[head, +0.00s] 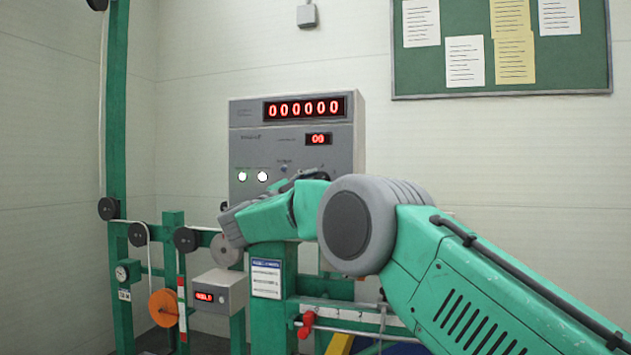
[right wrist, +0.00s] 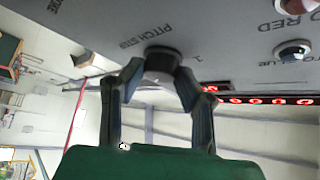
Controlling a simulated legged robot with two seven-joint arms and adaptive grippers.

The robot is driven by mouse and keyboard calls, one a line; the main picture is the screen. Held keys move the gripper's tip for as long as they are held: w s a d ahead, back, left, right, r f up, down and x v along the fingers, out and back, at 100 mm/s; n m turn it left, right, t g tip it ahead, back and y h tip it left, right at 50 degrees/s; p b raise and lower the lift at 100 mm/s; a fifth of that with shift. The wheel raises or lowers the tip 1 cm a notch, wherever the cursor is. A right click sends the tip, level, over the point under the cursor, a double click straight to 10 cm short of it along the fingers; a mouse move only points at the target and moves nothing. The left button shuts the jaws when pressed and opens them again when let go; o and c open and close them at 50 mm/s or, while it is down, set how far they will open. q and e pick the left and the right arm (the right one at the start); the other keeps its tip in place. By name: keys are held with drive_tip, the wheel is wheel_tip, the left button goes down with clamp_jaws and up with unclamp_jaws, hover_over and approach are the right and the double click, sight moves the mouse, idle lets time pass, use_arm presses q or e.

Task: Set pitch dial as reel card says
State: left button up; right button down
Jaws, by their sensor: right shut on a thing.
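The pitch dial (right wrist: 162,60) is a dark round knob on the grey control panel (head: 240,150). Lettering like "PITCH STEP" is beside it in the right wrist view. My right gripper (right wrist: 160,75) is shut on the knob, one finger on each side. In the head view my right arm hides the dial and most of the gripper. A small red display (head: 318,139) on the panel reads 00. A white card with a blue header (head: 266,278) hangs on the green frame below; its text is too small to read. My left gripper is not in view.
A red six-digit counter (head: 304,107) reads zeros. Two lit white buttons (head: 250,176) are left of my arm. A green frame (head: 118,120) with pulleys, an orange reel (head: 163,308) and a grey display box (head: 220,290) stand at left. A notice board (head: 500,75) hangs on the wall.

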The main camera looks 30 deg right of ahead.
drive_tip(key=shift+w+f, duration=0.15)
drive_tip(key=shift+f, duration=0.1)
drive_tip(key=c, duration=1.5)
unclamp_jaws()
drive_tip(key=o, duration=0.3)
drive_tip(key=shift+w+f, duration=0.1)
drive_tip(key=shift+w, duration=0.1)
drive_tip(key=v, duration=1.2)
drive_tip(key=shift+w, duration=0.25)
